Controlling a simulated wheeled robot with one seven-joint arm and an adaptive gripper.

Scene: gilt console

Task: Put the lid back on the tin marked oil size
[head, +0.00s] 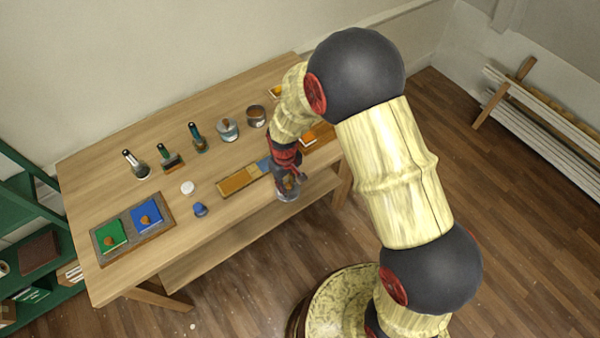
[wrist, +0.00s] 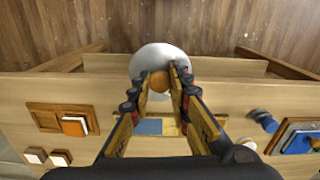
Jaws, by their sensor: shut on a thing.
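My gripper (head: 289,180) is shut on the wooden knob of a round grey-white lid (wrist: 160,57). In the wrist view the orange-brown knob (wrist: 160,81) sits between the fingertips (wrist: 161,88). The lid (head: 287,195) hangs at the table's front edge in the head view. Two tins stand towards the back of the table. One tin (head: 256,120) looks open with a brown inside. The other tin (head: 228,135) has a wooden knob or similar brown thing at its top. No marking is readable on either tin. My gripper is in front of both, apart from them.
A long board with a blue patch (head: 238,183) lies near my gripper. A blue knob-like thing (head: 200,209), a white round thing (head: 188,188), several upright brushes or tools (head: 170,160) and a grey tray with green and blue blocks (head: 130,232) lie left. An orange block (head: 318,135) is right.

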